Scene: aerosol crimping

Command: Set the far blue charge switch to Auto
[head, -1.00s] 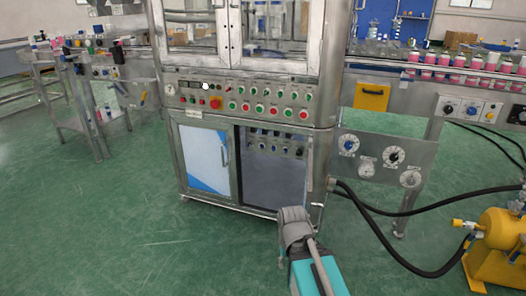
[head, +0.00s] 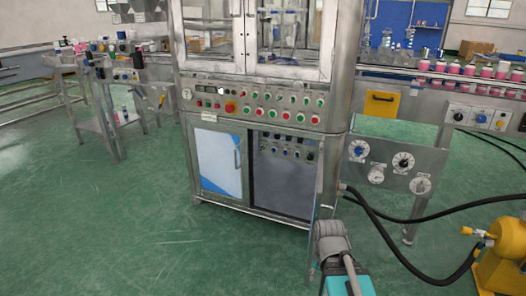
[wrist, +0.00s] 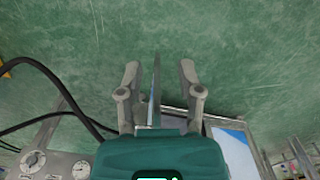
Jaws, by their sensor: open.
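The open lower cabinet bay (head: 285,188) of the machine holds a row of small switches, some with blue knobs (head: 284,152), in the head view. Their lettering is too small to read, and I cannot tell which is the far charge switch or how it is set. The bay's door (head: 325,190) stands open, almost edge-on. In the wrist view, the fingers of my gripper (wrist: 159,72) are spread, with the thin door edge (wrist: 156,92) between them. I cannot tell whether they touch it. In the head view my wrist hides the door's lower part.
A side panel (head: 391,160) right of the cabinet carries a blue knob (head: 358,149), a black dial and gauges. Black hoses (head: 400,213) run to a yellow unit (head: 500,250) at right. The green floor (head: 110,240) at left is clear.

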